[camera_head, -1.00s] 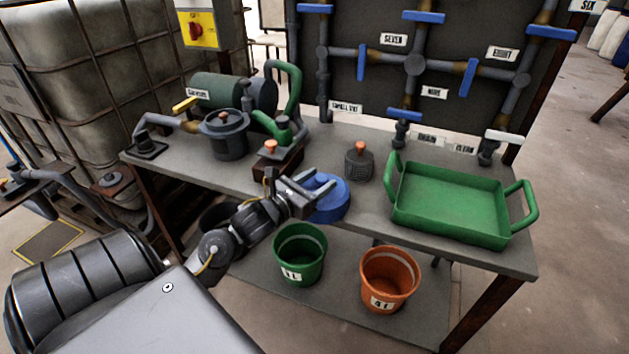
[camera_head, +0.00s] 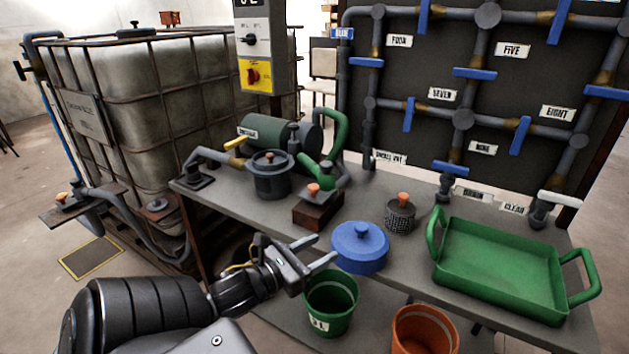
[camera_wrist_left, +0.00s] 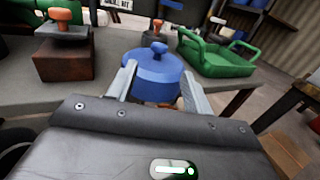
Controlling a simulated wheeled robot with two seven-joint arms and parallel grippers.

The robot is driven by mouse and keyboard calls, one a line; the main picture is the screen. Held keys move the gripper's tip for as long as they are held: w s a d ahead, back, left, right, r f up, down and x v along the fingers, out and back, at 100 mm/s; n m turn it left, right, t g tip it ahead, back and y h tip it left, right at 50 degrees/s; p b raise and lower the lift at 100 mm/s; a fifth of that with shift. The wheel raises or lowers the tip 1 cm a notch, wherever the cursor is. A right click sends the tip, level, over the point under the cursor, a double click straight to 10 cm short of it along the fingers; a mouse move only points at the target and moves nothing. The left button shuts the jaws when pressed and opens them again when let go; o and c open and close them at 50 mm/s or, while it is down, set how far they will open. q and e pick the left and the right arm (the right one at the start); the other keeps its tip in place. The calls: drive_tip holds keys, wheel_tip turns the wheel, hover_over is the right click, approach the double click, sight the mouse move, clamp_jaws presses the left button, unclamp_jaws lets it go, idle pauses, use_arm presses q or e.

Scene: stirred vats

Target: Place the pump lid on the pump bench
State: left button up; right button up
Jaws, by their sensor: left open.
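The blue round lid with a knob on top (camera_head: 360,249), which I take for the pump lid, rests flat at the front edge of the grey pump bench (camera_head: 232,207). My left gripper (camera_head: 323,251) is open, just left of the lid in the head view, with nothing held. In the left wrist view the blue lid (camera_wrist_left: 154,72) shows beyond and between the two spread fingers (camera_wrist_left: 160,86). Whether a fingertip touches it I cannot tell. The pump (camera_head: 279,135) with its dark lidded pot (camera_head: 269,179) stands at the back left. My right gripper is not in view.
A brown block with an orange knob (camera_head: 318,209) and a dark mesh cup with an orange knob (camera_head: 400,216) stand near the lid. A green tray (camera_head: 500,268) fills the bench's right side. A green bucket (camera_head: 331,303) and an orange bucket (camera_head: 424,335) stand below the front edge.

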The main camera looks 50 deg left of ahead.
use_arm(q)
wheel_tip(320, 180, down, 17)
drive_tip(key=s+d+n+g+y, duration=0.25)
drive_tip(key=n+g, duration=0.35)
drive_tip(key=n, duration=1.1)
drive_tip(key=s+d+f+n+g+h, duration=0.1)
drive_tip(key=s+d+f+n+g, duration=0.7)
drive_tip(key=n, duration=0.9)
drive_tip(key=s+d+f, duration=0.2)
drive_tip(key=d+f, duration=0.2)
drive_tip(key=f, duration=0.2)
drive_tip(key=shift+d+f+n+g+h, duration=0.15)
drive_tip(key=shift+d+n+g+h, duration=0.15)
drive_tip(key=shift+d+g+h, duration=0.1)
